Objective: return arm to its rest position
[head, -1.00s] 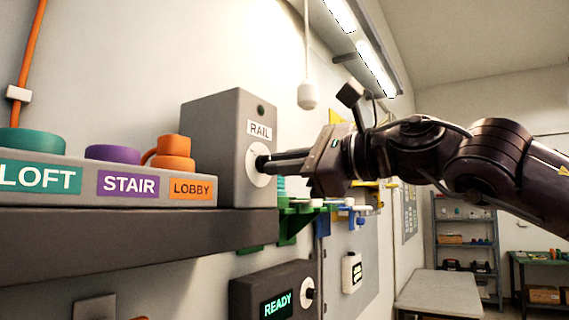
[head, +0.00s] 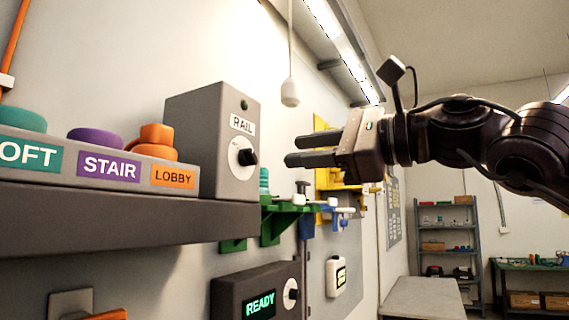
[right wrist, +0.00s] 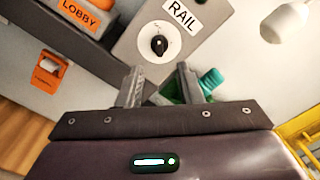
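My right gripper (head: 312,149) is in front of the wall, to the right of the grey RAIL box (head: 193,120). Its two dark fingers point left and are apart with nothing between them. A clear gap separates them from the black knob (head: 248,157) on the box's white dial (head: 237,168). The right wrist view shows both open fingers (right wrist: 158,85), with the RAIL knob (right wrist: 159,44) beyond them. My left gripper is not in view.
Below hangs a READY box (head: 240,292). A green bracket (head: 285,215) and a white hanging pull (head: 290,92) are near the gripper. Free room lies to the right.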

